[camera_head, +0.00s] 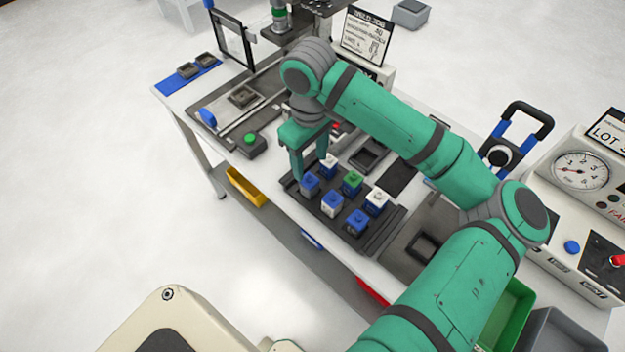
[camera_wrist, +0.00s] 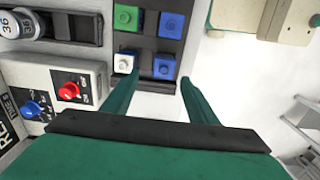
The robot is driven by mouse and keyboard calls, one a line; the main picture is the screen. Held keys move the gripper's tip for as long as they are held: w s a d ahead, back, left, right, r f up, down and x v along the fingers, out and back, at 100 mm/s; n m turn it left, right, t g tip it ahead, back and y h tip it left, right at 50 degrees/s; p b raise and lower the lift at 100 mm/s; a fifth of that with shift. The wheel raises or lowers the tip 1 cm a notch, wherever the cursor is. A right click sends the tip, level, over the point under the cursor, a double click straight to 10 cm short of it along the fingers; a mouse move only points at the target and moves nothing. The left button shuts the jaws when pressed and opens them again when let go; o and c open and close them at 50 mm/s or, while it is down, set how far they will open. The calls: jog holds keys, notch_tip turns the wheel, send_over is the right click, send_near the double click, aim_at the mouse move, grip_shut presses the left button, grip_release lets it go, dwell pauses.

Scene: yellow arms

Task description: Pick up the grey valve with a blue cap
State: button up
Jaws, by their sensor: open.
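The grey valve with a blue cap (camera_head: 309,186) stands upright at the near left corner of a dark tray (camera_head: 375,245) in the head view. In the wrist view its blue cap (camera_wrist: 164,67) shows between and just beyond my fingertips. My gripper (camera_head: 309,168) is open and points down at this corner; it also shows in the wrist view (camera_wrist: 160,80). One finger is on each side of the valve, with nothing held. I cannot tell whether either finger touches it. Part of the valve is hidden beside the left finger.
A white-capped valve (camera_head: 328,163) stands close beside it, near one finger. A green-capped valve (camera_head: 351,182), a white-capped one (camera_head: 376,201) and other blue-capped ones (camera_head: 332,204) fill the tray. A black box with a green button (camera_head: 250,143) lies left. The bench's front edge is close.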

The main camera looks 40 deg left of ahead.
aim_at(309, 177)
jog(key=f, duration=0.3)
jog(key=shift+s+d, duration=0.1)
jog(key=shift+s, duration=0.3)
jog(key=shift+f, duration=2.55)
jog(key=c, duration=1.2)
